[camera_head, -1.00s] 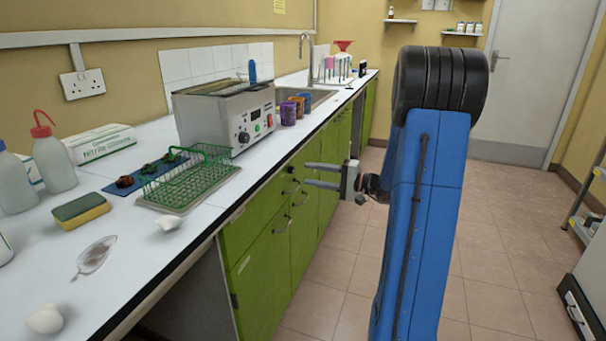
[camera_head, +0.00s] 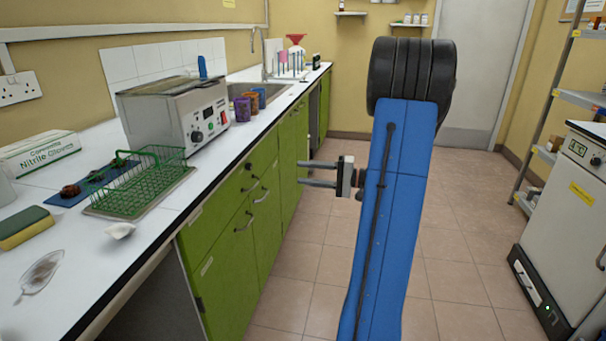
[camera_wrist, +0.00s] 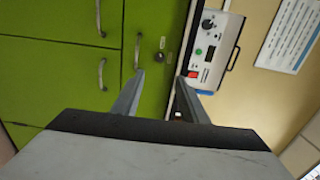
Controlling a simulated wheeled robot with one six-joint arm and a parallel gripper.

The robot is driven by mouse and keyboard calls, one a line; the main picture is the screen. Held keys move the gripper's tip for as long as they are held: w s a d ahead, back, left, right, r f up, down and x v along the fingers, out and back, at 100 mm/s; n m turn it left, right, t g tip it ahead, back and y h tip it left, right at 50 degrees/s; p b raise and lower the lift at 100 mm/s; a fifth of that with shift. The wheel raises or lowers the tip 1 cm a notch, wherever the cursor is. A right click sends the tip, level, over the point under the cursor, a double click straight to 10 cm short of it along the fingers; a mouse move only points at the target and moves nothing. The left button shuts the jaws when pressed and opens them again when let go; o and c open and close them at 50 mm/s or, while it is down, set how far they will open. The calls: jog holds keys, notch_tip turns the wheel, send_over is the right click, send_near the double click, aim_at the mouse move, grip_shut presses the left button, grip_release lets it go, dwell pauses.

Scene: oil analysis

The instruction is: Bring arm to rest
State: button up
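My gripper (camera_head: 306,173) is held out to the left of my blue arm, in front of the green cupboards and below the worktop edge. Its two fingers are apart with nothing between them. In the wrist view, the gripper (camera_wrist: 166,82) also shows open and empty, with green cupboard doors (camera_wrist: 60,70) behind it. I cannot tell the exact gap between the fingertips and the doors, but no contact shows.
The white worktop (camera_head: 75,262) runs along the left with a green rack (camera_head: 140,185), a heated bath (camera_head: 170,110), a sponge (camera_head: 22,226) and purple cups (camera_head: 243,108). A white appliance (camera_head: 570,225) stands at the right. Tiled floor (camera_head: 460,220) between is clear.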

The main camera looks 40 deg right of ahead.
dwell(0.4)
jog(key=s+a+n+g, duration=0.2)
jog(key=s+a+g, duration=0.25)
jog(key=a, duration=0.75)
jog(key=s+a+n+g, duration=0.3)
jog(key=a+g, duration=0.2)
jog(key=a, duration=0.7)
jog(key=s+a+f+n+g+h, duration=0.25)
jog(key=s+a+h, duration=0.35)
jog(key=s, duration=0.4)
jog(key=s+d+n+t+h, duration=0.1)
jog(key=s+n+t+h, duration=0.1)
jog(key=s+h, duration=0.3)
jog(key=s, duration=0.3)
jog(key=shift+s+r+n+t, duration=0.15)
jog(key=shift+n+t, duration=0.15)
jog(key=shift+n, duration=0.05)
